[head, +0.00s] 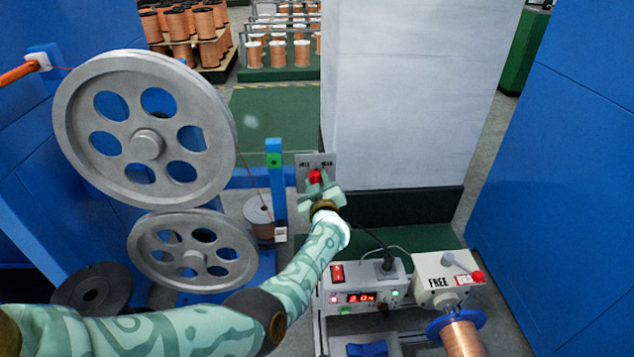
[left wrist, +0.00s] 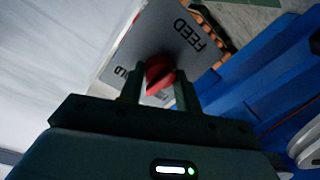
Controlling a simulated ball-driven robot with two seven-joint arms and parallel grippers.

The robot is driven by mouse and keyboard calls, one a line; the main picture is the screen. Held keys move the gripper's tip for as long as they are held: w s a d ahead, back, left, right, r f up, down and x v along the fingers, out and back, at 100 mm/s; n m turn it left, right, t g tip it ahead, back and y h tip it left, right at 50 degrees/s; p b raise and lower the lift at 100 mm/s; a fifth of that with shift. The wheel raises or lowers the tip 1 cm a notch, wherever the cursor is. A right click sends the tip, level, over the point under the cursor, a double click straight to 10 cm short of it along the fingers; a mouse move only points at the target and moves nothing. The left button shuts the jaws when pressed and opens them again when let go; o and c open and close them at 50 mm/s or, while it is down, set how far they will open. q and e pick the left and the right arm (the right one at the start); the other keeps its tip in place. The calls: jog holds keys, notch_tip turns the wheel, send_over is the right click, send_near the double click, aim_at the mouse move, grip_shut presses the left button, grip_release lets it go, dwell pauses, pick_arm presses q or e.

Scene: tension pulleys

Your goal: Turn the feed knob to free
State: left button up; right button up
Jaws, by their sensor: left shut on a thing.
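A red knob (head: 315,177) sits on a grey plate (head: 328,160) mounted on the near side of the white column. My left gripper (head: 318,187) reaches up to it and is shut on it. In the left wrist view the red knob (left wrist: 160,72) is between the two dark fingers (left wrist: 160,92). The plate (left wrist: 143,43) reads FEED, and a second, partly hidden label ends in LD. Which way the knob points is not clear. A white box (head: 437,270) marked FREE, with a grey lever (head: 455,262) and red tip, stands at lower right. My right gripper is not in view.
Two large grey pulleys (head: 146,145) (head: 193,250) and a blue post (head: 277,180) stand to the left. A control box (head: 366,282) with a red display and a copper spool (head: 464,340) are below right. Blue walls (head: 560,180) flank both sides.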

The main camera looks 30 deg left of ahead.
pick_arm(q)
jog(key=shift+s+f+n+h, duration=0.1)
jog(key=shift+n+h, duration=0.3)
jog(key=shift+n, duration=3.9)
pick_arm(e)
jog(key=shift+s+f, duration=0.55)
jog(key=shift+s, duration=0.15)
pick_arm(q)
jog(key=o, duration=1)
jog(key=shift+c, duration=0.2)
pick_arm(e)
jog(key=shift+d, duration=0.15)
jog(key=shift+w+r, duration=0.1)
